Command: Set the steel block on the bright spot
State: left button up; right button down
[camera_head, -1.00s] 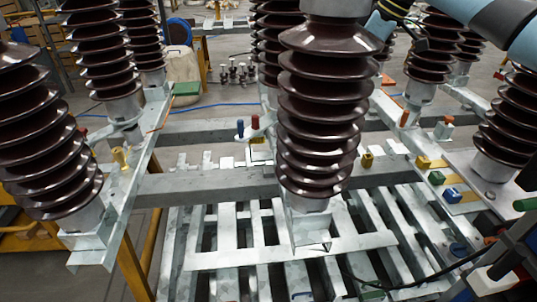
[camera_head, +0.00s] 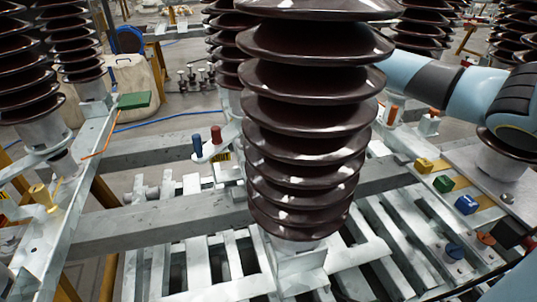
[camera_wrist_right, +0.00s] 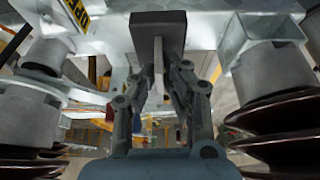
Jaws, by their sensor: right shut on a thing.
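In the right wrist view, my right gripper (camera_wrist_right: 158,72) has its fingers closed in on a dark grey block, which I take to be the steel block (camera_wrist_right: 158,28). A pale strip runs down from the block between the fingers. In the head view my right arm comes in from the right and passes behind the large central insulator, which hides the gripper and block there. My left gripper is not in view. I cannot pick out the bright spot with certainty among the pale metal surfaces.
The ribbed brown central insulator (camera_head: 306,130) stands close in front. A blue and a red peg (camera_head: 216,135) stand left of it. Yellow, green and blue small blocks (camera_head: 443,183) sit on the right beam. A green block (camera_head: 134,100) lies on the left beam. Slatted metal (camera_head: 235,265) spreads below.

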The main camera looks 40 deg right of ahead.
jog(key=w+a+f+b, duration=0.1)
jog(key=a+f+b, duration=0.1)
jog(key=f+b, duration=0.1)
jog(key=w+a+f+b, duration=0.2)
jog(key=f+b, duration=0.1)
jog(key=w+a+f+b, duration=0.1)
jog(key=a+f+b, duration=0.1)
jog(key=f+b, duration=0.1)
jog(key=shift+w+a+b, duration=0.15)
jog(key=shift+w+b, duration=0.15)
jog(key=shift+b, duration=0.1)
jog(key=shift+r, duration=0.2)
jog(key=c, duration=1.4)
grip_release()
jog(key=shift+f, duration=0.1)
jog(key=shift+c, duration=0.2)
jog(key=p+v, duration=0.1)
jog(key=v, duration=1.1)
jog(key=shift+s+p, duration=0.1)
jog(key=shift+p, duration=0.25)
